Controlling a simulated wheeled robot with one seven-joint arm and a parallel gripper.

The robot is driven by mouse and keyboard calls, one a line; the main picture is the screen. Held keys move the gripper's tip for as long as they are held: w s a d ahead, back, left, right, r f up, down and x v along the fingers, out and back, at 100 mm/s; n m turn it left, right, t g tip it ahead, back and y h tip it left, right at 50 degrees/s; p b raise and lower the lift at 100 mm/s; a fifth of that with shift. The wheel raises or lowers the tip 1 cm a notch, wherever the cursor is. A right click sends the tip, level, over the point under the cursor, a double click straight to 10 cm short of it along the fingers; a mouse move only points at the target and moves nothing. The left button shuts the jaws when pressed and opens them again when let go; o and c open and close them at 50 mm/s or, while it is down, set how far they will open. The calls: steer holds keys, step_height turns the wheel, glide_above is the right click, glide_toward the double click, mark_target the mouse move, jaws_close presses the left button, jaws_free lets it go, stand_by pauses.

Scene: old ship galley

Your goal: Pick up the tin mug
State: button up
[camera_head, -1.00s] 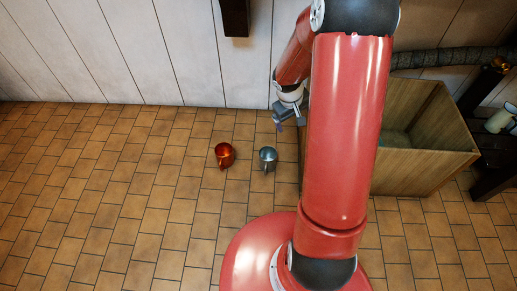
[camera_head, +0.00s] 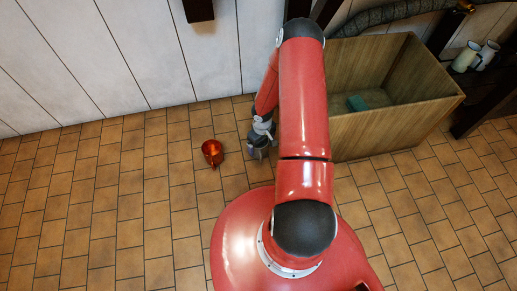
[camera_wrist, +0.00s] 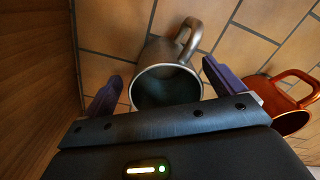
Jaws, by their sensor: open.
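The tin mug (camera_wrist: 168,86) is a grey metal cup with a loop handle, on the tiled floor. In the wrist view its open mouth faces the camera, and its handle points up and to the right. My gripper (camera_wrist: 160,76) is open, with one purple finger on each side of the mug; I cannot tell whether either touches it. In the head view my gripper (camera_head: 260,150) is low beside the wooden box and mostly hides the tin mug.
A copper-red mug (camera_head: 212,152) stands on the floor just left of my gripper; it also shows at the right of the wrist view (camera_wrist: 291,118). A wooden box (camera_head: 375,133) with a green item (camera_head: 357,103) inside stands close on the right. The floor at left is clear.

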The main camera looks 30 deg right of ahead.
steer(key=f, duration=0.4)
steer(key=shift+w+a+f+b, duration=0.15)
steer(key=shift+w+a+b, duration=0.05)
steer(key=shift+w+b, duration=0.1)
steer(key=shift+s, duration=0.1)
steer(key=shift+c, duration=0.4)
steer(key=c, duration=1.1)
steer(key=shift+o, duration=0.2)
steer(key=shift+r, duration=0.2)
